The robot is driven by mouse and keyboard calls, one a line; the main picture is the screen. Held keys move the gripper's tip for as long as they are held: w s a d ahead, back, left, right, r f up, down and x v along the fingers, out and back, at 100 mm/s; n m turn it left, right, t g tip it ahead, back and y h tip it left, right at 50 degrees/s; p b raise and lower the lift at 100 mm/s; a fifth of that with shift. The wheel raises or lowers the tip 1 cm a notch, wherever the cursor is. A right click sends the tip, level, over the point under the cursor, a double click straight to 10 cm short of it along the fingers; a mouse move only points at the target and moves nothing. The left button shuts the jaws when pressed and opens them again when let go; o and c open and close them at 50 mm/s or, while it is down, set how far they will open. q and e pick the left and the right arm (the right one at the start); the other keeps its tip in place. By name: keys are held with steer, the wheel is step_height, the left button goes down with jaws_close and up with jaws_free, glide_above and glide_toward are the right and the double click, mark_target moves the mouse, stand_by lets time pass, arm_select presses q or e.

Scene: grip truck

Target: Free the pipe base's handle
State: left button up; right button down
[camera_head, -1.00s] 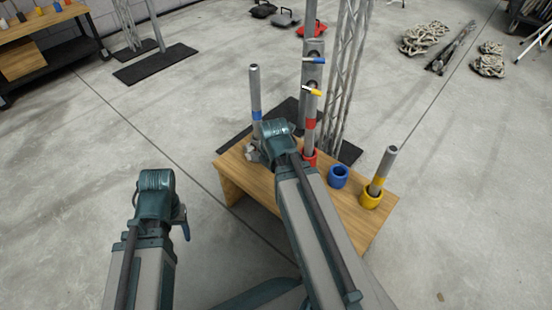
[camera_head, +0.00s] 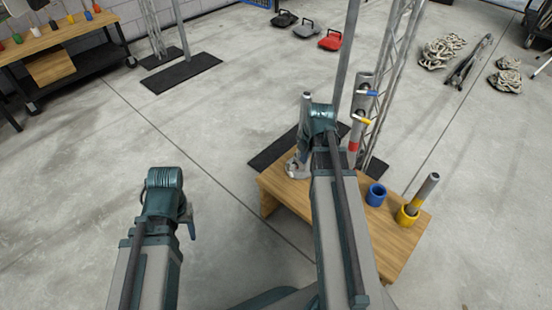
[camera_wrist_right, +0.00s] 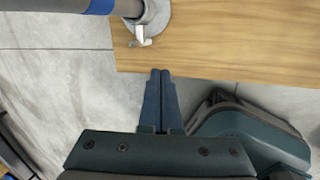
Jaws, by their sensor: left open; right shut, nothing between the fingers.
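The pipe base (camera_head: 293,168) is a grey metal foot at the left end of the wooden table, with a grey pipe (camera_head: 304,125) upright in it. In the right wrist view the base (camera_wrist_right: 157,20) shows at the top, with its small pale handle (camera_wrist_right: 140,39) sticking out towards me near the table edge. A blue band is on the pipe there. My left gripper (camera_head: 191,228) is open, away from the table.
A blue cup (camera_head: 376,195) and a yellow cup (camera_head: 402,217) holding a tilted pipe (camera_head: 425,190) stand on the table (camera_head: 405,245). Floor left of the table is clear.

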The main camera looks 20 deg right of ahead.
arm_select(q)
steer(key=shift+w+a+r, duration=0.2)
steer(key=shift+a+r, duration=0.05)
steer(key=shift+a, duration=0.15)
arm_select(e)
steer(key=shift+w+r, duration=0.2)
arm_select(q)
steer(key=shift+f, duration=0.1)
arm_select(e)
steer(key=b, duration=1.1)
glide_above(290, 172)
steer(key=s, duration=0.5)
steer(key=x, duration=0.3)
steer(key=s+x, duration=0.1)
steer(key=x, duration=0.6)
steer(key=shift+s+d+f, duration=0.3)
steer(key=shift+d+f, duration=0.1)
steer(key=shift+f, duration=0.05)
steer(key=w, duration=0.2)
steer(key=shift+w+a+f, duration=0.2)
steer(key=shift+w+f, duration=0.05)
steer(key=shift+w, duration=0.15)
steer(key=shift+w+a, duration=0.15)
steer(key=shift+w, duration=0.2)
arm_select(q)
step_height(290, 172, down, 11)
